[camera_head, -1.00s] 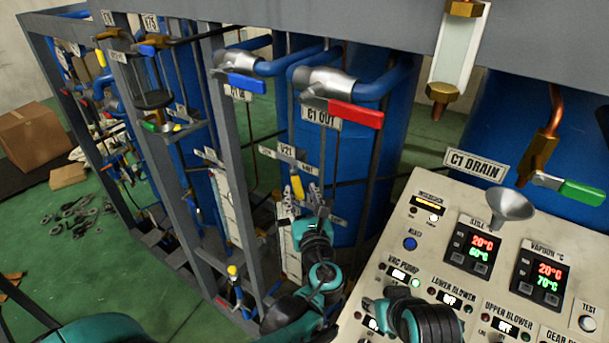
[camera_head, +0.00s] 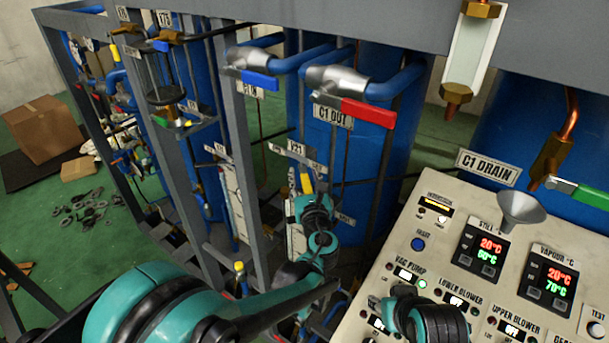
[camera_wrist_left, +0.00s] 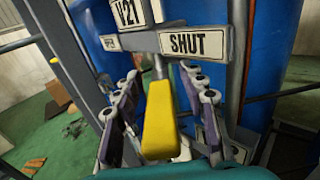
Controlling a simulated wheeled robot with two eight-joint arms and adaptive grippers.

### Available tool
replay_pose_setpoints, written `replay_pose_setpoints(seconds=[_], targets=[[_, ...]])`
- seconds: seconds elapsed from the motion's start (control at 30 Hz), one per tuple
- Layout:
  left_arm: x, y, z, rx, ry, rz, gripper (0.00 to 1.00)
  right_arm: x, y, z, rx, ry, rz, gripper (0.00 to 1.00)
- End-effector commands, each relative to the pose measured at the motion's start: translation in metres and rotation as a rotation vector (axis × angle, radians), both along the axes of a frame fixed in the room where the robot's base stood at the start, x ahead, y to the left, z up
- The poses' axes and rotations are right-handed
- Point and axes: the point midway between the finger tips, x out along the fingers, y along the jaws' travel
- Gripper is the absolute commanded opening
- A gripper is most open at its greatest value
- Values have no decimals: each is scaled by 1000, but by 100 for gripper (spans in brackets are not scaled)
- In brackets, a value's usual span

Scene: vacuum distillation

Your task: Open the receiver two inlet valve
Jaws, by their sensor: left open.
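The valve labelled V21 has a yellow lever handle (camera_wrist_left: 160,120) that hangs down below its sign plate. The plate's right end reads SHUT (camera_wrist_left: 193,43); the lettering on its left end is hard to read. The yellow handle also shows small in the head view (camera_head: 306,183). My left gripper (camera_wrist_left: 163,112) is open, with one finger on each side of the handle and visible gaps between. In the head view my left gripper (camera_head: 308,197) is just below the V21 sign (camera_head: 296,148), mostly hidden by its own wrist.
Grey frame posts (camera_head: 243,170) stand left of the valve and blue tanks (camera_head: 360,150) behind it. A red C1 OUT lever (camera_head: 368,112) and a blue lever (camera_head: 259,80) are above. The control panel (camera_head: 460,215) stands at the right.

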Motion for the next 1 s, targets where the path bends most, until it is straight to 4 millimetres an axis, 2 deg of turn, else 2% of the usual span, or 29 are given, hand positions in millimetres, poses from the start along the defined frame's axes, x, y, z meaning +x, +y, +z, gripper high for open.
replay_pose_setpoints(seconds=[0.1, 0.27, 0.67, 1.0], targets=[[0, 0, 0, 0, 0, 0, 41, 0, 0, 0, 0, 0, 0, 40], [0, 0, 0, 0, 0, 0, 0, 0, 0, 0, 0, 0, 0, 40], [-1, 3, 0, 0, 0, -30, 0, 0, 0, -3, 0, 0, 0, 40], [-1, 16, -2, 1, 0, -237, 0, 0, 0, -16, 0, 0, 0, 40]])
